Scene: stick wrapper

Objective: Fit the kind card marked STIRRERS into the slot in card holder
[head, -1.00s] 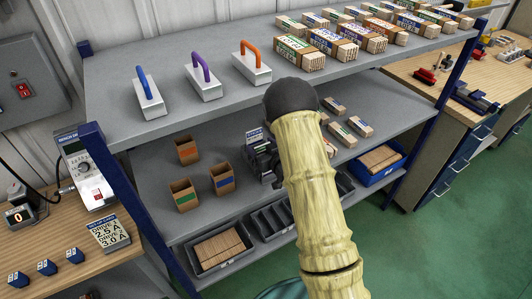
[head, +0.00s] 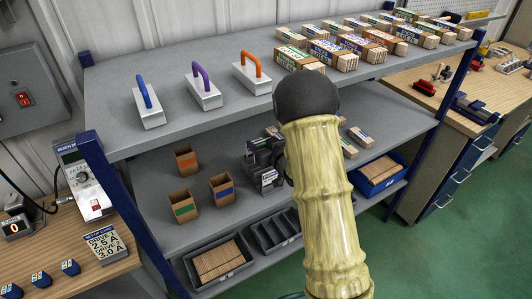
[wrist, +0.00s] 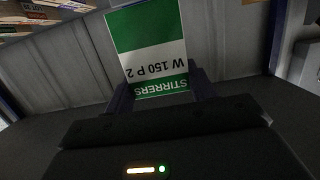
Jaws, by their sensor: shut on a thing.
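The card marked STIRRERS (wrist: 150,50) is a flat green and white card, with its lettering upside down in the wrist view. My gripper (wrist: 161,88) is shut on the card's lettered end, and the card stands out beyond the fingers.
Open cardboard boxes (head: 183,212) stand left of the device. A grey bin of sticks (head: 248,266) and a blue bin (head: 397,180) lie lower down. The upper shelf (head: 110,88) holds handled blocks and wrapped bundles above the work area. A blue post (head: 112,180) is at the left.

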